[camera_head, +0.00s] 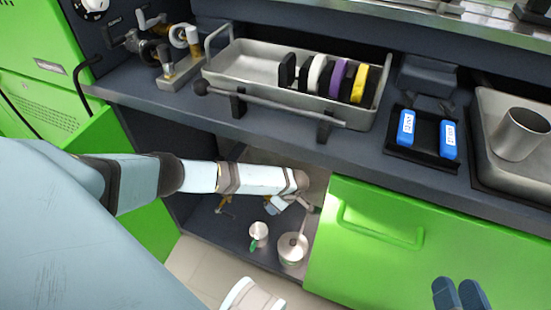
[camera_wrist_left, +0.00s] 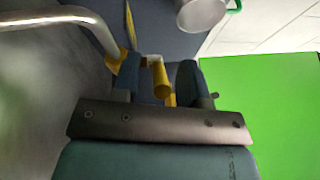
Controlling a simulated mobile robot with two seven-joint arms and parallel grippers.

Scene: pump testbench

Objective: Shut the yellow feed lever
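A yellow lever (camera_wrist_left: 160,80) shows in the left wrist view, between the two dark blue fingers of my left gripper (camera_wrist_left: 158,82). A gap shows beside the lever, so the fingers look open around it; I cannot tell whether they touch it. In the head view my left arm reaches into the open bay under the counter, and my left gripper (camera_head: 278,205) is small and partly hidden there. The lever cannot be made out clearly in that view. My right gripper (camera_head: 458,292) is at the bottom right, its blue fingers close together and empty, in front of the green drawer.
A metal canister (camera_head: 292,249) and a small cup with a green part (camera_head: 258,232) stand on the bay floor near my left gripper. A green drawer front (camera_head: 420,250) bounds the bay on the right. A counter with a metal tray (camera_head: 225,77) lies above.

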